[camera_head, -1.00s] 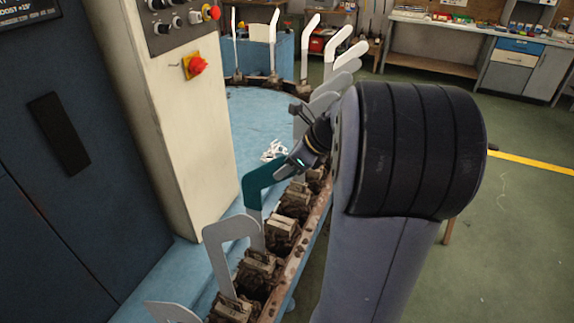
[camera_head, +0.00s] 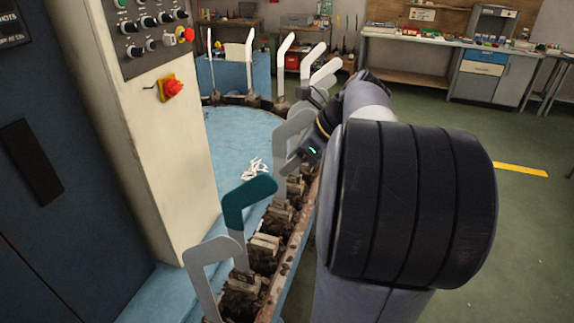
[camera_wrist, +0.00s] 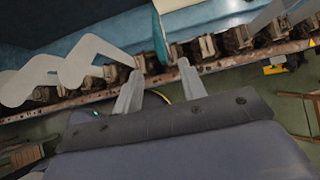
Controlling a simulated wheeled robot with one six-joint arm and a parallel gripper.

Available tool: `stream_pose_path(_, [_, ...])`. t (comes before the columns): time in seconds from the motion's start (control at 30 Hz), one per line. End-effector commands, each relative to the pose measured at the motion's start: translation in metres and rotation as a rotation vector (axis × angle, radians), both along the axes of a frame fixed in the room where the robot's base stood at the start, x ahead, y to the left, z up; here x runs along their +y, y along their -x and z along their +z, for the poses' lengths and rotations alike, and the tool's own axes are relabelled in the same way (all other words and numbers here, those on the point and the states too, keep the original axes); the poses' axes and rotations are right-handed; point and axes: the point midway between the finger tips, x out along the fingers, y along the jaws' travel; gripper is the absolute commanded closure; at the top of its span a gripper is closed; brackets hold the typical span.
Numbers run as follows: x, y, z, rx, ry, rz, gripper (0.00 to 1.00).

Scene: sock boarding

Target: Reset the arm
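My gripper (camera_wrist: 160,69) shows in the wrist view with its two pale fingers apart and nothing between them. In the head view my gripper (camera_head: 292,163) is partly hidden, beside the row of boards and to the right of the teal sock. The teal sock (camera_head: 248,197) covers the upper part of an upright foot-shaped board. It also shows in the wrist view (camera_wrist: 159,32), beyond the fingers and apart from them. Bare grey boards stand on either side, one nearer me (camera_head: 205,268) and others farther along.
The boards stand on a rusty rail (camera_head: 290,262) beside a blue table (camera_head: 232,130) with a small white heap (camera_head: 255,169) on it. A cream control cabinet (camera_head: 165,130) rises on the left. Open green floor (camera_head: 520,240) lies to the right. Workbenches line the back.

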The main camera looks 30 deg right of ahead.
Motion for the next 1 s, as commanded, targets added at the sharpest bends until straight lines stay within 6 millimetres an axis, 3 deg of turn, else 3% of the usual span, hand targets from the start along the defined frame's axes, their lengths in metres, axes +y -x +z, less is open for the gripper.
stream_pose_path(0.43, [0.005,-0.005,-0.009,0.002,-0.002,0.002,0.61])
stream_pose_path(1.0, [0.040,-0.051,-0.083,0.001,-0.002,0.002,0.61])
